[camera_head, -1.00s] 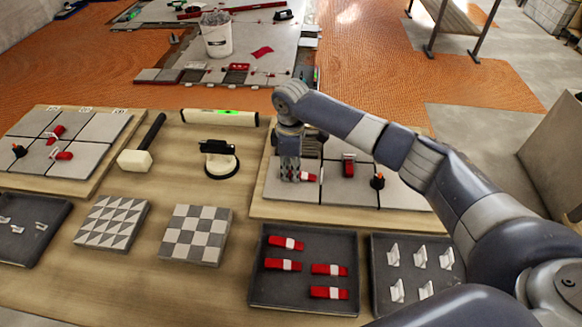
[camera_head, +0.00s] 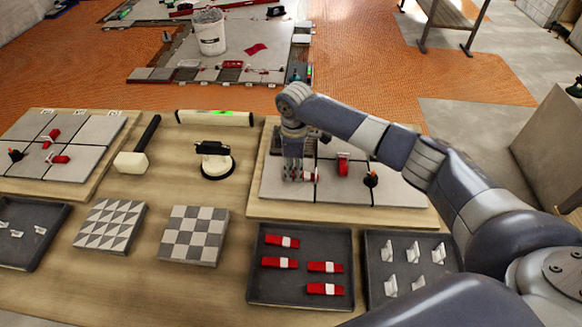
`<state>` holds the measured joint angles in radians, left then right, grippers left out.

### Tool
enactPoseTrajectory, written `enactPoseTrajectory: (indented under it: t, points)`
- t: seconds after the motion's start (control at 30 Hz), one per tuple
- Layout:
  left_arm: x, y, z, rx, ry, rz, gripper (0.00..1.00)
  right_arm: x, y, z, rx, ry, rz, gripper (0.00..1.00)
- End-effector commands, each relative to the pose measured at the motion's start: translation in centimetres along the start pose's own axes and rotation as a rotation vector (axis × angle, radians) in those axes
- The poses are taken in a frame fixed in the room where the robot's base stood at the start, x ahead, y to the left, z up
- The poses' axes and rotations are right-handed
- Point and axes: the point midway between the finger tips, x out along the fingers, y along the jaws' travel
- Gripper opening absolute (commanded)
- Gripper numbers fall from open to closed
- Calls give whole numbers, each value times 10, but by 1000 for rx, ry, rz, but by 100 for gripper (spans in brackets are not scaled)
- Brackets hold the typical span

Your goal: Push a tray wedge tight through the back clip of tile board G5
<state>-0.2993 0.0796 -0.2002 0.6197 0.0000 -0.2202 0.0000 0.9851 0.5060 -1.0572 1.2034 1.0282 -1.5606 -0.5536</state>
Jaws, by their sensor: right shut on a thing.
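The right tile board (camera_head: 340,211) carries grey tiles; I cannot read a label on it, so I cannot confirm it is G5. My right gripper (camera_head: 298,176) points down over its left part, shut on a red wedge (camera_head: 291,180) that is mostly hidden by the fingers. The fingers are close to a tile seam; whether the wedge sits in a clip there cannot be told. Another red wedge (camera_head: 343,165) stands at the board's back seam. The wedge tray (camera_head: 258,290) holds several red and white wedges. My left gripper is not in view.
A dark tray of white clips (camera_head: 413,253) is at the right. A suction cup (camera_head: 216,163), a mallet (camera_head: 134,160), a green-lit level (camera_head: 215,118) and two patterned blocks lie left of the gripper. A second tile board (camera_head: 92,178) is at far left.

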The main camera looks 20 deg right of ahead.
Motion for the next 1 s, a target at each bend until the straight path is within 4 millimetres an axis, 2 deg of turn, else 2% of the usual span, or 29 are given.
enactPoseTrajectory:
  t: [1.0]
  points:
    - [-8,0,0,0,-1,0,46,0,0,9,0,0,-1,7]
